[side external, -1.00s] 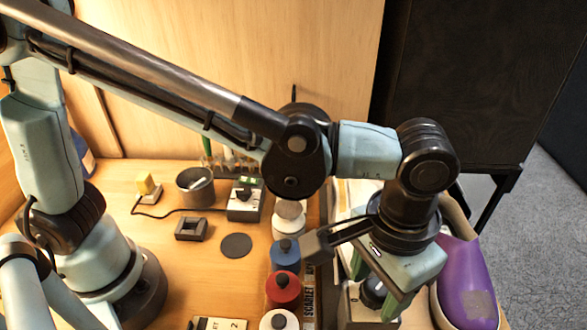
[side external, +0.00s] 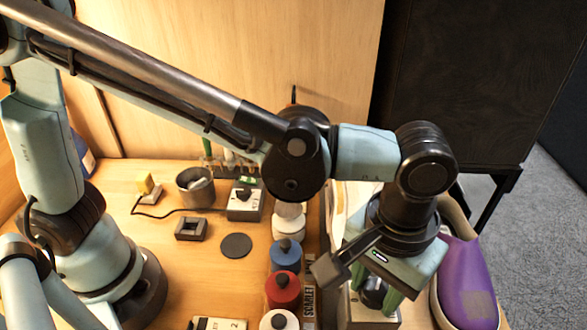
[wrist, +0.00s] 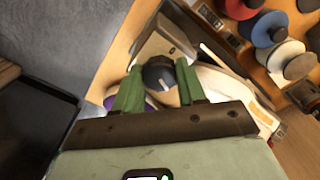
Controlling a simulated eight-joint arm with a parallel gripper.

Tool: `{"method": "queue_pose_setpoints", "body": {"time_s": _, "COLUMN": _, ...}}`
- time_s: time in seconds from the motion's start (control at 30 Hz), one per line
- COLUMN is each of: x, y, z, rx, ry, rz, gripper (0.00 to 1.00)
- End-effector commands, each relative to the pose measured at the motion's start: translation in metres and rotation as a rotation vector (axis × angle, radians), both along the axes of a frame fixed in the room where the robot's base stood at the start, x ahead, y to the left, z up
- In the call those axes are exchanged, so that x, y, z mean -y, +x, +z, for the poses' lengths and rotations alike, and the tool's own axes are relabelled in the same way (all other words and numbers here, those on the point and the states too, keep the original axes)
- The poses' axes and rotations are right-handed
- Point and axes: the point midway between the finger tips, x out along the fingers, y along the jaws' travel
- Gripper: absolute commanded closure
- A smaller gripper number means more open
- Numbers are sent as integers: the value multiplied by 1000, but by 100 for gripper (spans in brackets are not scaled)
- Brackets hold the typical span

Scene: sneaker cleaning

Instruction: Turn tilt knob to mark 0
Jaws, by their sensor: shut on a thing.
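The tilt knob (side external: 372,293) is dark and round, and sits on top of a pale metal box (side external: 358,311) at the lower right of the side view. In the wrist view the knob (wrist: 160,76) shows between the two green fingers, on the box (wrist: 160,45). My gripper (side external: 375,288) points down over the box and is shut on the knob, one finger on each side. The wrist view shows my gripper (wrist: 158,78) from behind. The hand and fingers hide part of the knob. I cannot read a mark 0 or the knob's pointer.
A purple shoe (side external: 465,285) stands close to the right of the box. Blue (side external: 286,253), red (side external: 283,290) and white (side external: 279,320) round-topped containers stand in a row to its left. A black disc (side external: 236,245) lies farther left, with bare wood around it.

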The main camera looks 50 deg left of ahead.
Motion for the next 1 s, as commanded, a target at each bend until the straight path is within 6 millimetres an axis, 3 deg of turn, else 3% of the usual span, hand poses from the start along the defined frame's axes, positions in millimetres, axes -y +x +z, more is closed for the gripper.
{"method": "queue_pose_setpoints", "body": {"time_s": 0.37, "x": 0, "y": 0, "z": 0, "rx": -1, "ry": 0, "rz": 55, "gripper": 87}}
{"method": "queue_pose_setpoints", "body": {"time_s": 0.7, "x": 0, "y": 0, "z": 1, "rx": -1, "ry": 0, "rz": 360, "gripper": 87}}
{"method": "queue_pose_setpoints", "body": {"time_s": 1.0, "x": 0, "y": 0, "z": 1, "rx": -1, "ry": 0, "rz": 399, "gripper": 87}}
